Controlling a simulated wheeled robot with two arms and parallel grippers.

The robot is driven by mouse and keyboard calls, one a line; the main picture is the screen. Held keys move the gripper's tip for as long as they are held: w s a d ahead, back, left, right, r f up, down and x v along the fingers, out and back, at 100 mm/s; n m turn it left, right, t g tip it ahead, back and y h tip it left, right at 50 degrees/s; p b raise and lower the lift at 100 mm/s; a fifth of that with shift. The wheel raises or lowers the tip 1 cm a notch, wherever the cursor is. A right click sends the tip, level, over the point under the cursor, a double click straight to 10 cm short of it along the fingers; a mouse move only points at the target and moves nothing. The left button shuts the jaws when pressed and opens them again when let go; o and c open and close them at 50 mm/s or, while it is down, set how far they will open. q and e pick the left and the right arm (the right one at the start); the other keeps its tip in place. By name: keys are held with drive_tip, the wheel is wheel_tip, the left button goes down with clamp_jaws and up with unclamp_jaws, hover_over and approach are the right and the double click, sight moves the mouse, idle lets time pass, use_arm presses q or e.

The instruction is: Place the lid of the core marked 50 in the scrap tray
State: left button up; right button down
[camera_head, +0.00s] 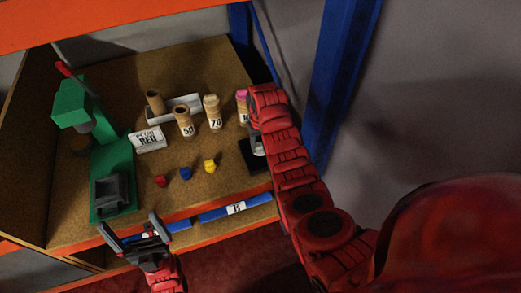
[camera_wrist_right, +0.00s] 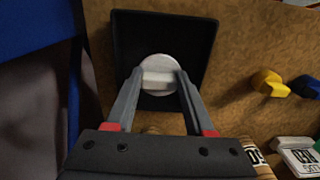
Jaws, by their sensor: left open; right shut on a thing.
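The core marked 50 (camera_head: 184,122) stands upright on the cork-coloured shelf in the head view, its top open and dark. The black scrap tray (camera_wrist_right: 192,42) fills the upper middle of the right wrist view; in the head view part of it (camera_head: 246,158) shows beside my right arm. My right gripper (camera_wrist_right: 157,82) is shut on the round grey-white lid (camera_wrist_right: 158,63), gripping its raised bar. The lid is over the tray's area; whether it touches the tray floor I cannot tell. My left gripper (camera_head: 142,236) is open and empty at the shelf's front edge.
The core marked 70 (camera_head: 213,113) and a pink-topped core (camera_head: 242,98) stand right of the 50 core. A plain core (camera_head: 155,103), a label card (camera_head: 147,139), a green machine (camera_head: 112,165) and red (camera_head: 161,181), blue (camera_head: 185,173) and yellow (camera_head: 210,165) pieces are nearby.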

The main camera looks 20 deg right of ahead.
sight(260, 147)
wheel_tip(260, 147, down, 2)
drive_tip(key=shift+f+p, duration=0.25)
drive_tip(key=shift+p, duration=0.35)
drive_tip(key=shift+f, duration=0.35)
drive_tip(key=shift+f, duration=0.2)
drive_tip(key=shift+c, duration=1.4)
unclamp_jaws()
